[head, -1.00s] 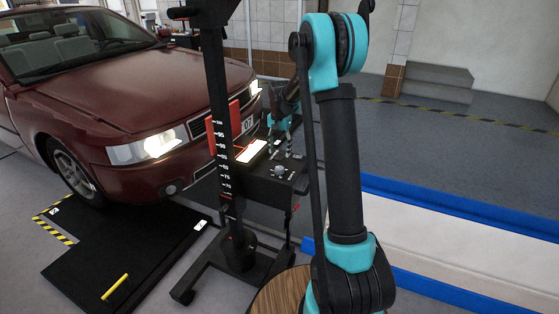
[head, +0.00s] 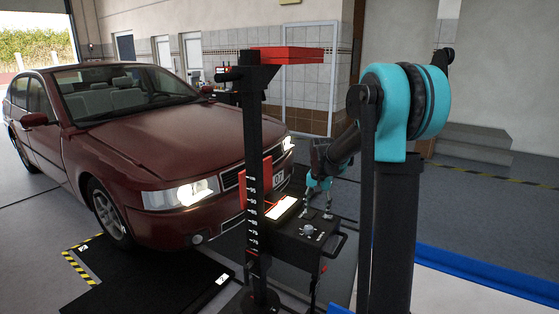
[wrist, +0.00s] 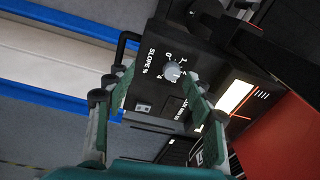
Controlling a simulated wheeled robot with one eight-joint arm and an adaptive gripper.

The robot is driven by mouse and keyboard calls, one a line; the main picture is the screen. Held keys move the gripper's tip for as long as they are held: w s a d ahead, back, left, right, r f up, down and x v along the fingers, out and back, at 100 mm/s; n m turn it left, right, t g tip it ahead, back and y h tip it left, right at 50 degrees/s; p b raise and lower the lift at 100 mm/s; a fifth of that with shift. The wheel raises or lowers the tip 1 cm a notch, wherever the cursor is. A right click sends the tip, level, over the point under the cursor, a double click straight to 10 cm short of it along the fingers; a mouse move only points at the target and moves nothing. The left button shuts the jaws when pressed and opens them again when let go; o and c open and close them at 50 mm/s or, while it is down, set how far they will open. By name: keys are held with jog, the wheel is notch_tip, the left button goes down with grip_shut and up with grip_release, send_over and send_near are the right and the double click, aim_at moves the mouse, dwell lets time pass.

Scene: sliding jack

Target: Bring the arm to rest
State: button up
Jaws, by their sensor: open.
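My arm (head: 395,230), teal and black, rises at the right of the head view and bends over at its elbow toward the black tester box (head: 300,240). My gripper (head: 318,205) is at the box's top, partly hidden behind my own arm links. In the wrist view my gripper (wrist: 160,118) is open, its teal-tipped fingers apart on either side of the slope knob (wrist: 172,72). The knob is grey and sits on the black panel marked "SLOPE %". Nothing shows held between the fingers. Whether the fingers touch the knob or panel, I cannot tell.
A black post (head: 252,150) with a white scale and a red top stands left of the box. A dark red car (head: 150,140) with lit headlights is behind it. A black floor platform (head: 160,285) lies at the lower left. Open grey floor (head: 470,205) is at the right.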

jog(key=s+d+f+n+t, duration=0.1)
jog(key=s+f+n, duration=0.1)
jog(key=s, duration=1.2)
jog(key=s+d+f+n+t, duration=0.1)
jog(key=s+f, duration=0.4)
jog(key=s, duration=0.9)
jog(key=shift+s+d+n+t, duration=0.4)
jog(key=shift+n+t, duration=0.2)
jog(key=shift+n, duration=0.5)
jog(key=shift+w, duration=0.15)
notch_tip(320, 180, up, 11)
jog(key=m+g, duration=0.4)
jog(key=m, duration=0.3)
send_over(309, 227)
notch_tip(309, 227, down, 17)
jog(key=shift+r, duration=0.1)
